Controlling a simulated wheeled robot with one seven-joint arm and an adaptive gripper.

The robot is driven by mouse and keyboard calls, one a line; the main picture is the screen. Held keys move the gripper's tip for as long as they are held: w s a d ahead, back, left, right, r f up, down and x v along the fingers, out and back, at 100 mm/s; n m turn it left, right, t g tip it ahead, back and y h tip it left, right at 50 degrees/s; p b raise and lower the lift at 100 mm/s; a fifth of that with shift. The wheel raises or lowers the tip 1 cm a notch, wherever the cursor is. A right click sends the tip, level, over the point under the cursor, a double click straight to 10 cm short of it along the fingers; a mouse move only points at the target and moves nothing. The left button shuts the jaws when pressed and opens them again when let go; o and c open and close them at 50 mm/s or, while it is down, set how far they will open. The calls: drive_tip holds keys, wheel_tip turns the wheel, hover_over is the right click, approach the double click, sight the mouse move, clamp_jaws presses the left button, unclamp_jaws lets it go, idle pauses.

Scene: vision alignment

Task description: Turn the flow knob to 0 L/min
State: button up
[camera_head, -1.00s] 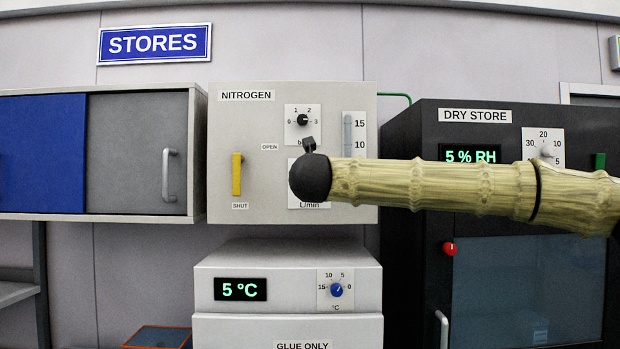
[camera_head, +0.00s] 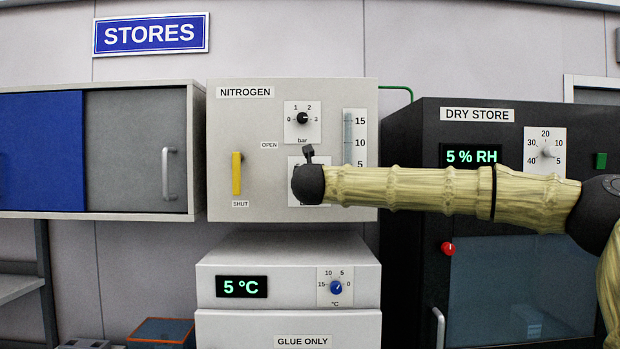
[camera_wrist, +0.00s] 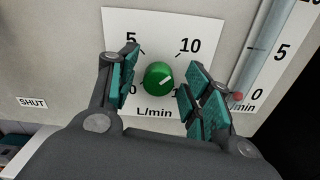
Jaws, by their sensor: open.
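The green flow knob (camera_wrist: 158,78) sits on a white plate (camera_wrist: 152,20) marked 0, 5, 10 and L/min. A white mark lies on the right side of the knob, away from the 0 at its lower left. The number at the lower right is mostly hidden by a finger. My gripper (camera_wrist: 160,70) is open, with one teal-padded finger left of the knob and the other right of it, with gaps showing. In the head view my dark wrist covers most of the flow plate (camera_head: 293,165), and the knob is hidden.
The flow tube (camera_wrist: 262,50) stands right of the plate, close to my right finger. On the nitrogen panel (camera_head: 260,125), a yellow handle (camera_head: 237,174) is at left and a black bar knob (camera_head: 302,118) above. A blue knob (camera_head: 336,287) is on the unit below.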

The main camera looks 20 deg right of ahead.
drive_tip(key=c, duration=1)
